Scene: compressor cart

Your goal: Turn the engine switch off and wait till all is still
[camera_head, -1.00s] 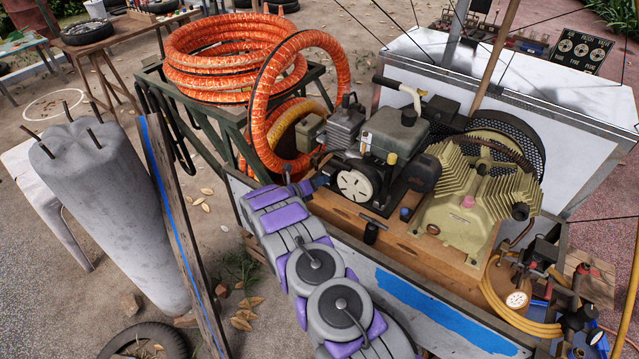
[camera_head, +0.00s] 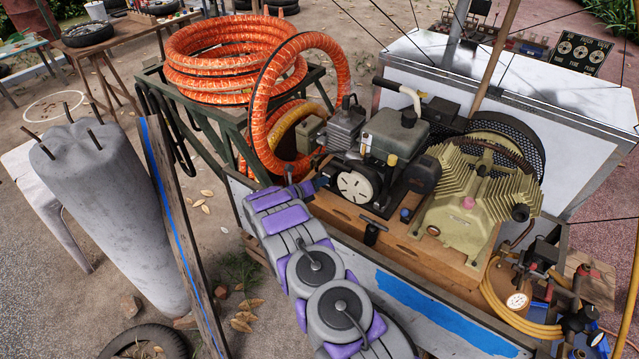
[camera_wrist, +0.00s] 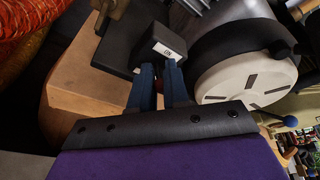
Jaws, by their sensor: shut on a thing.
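The engine (camera_head: 395,135) with its white round starter cover (camera_head: 355,186) stands on the wooden deck of the cart. In the wrist view the cover (camera_wrist: 245,78) is at the right. The engine switch is a dark box (camera_wrist: 160,46) with a small white label that seems to read ON. My gripper (camera_wrist: 161,72) has its two blue fingers at the near edge of this box, a narrow gap between them. It is shut on the switch; the gripped part is mostly hidden by the fingertips. In the head view my gripper (camera_head: 314,184) reaches the engine's left end.
The yellow-green compressor pump (camera_head: 475,205) stands right of the engine, with a mesh-guarded wheel (camera_head: 525,140) behind it. An orange hose coil (camera_head: 225,60) lies at the left. A pressure gauge (camera_head: 517,300) and yellow hose are front right. A concrete post (camera_head: 115,215) stands left of my arm.

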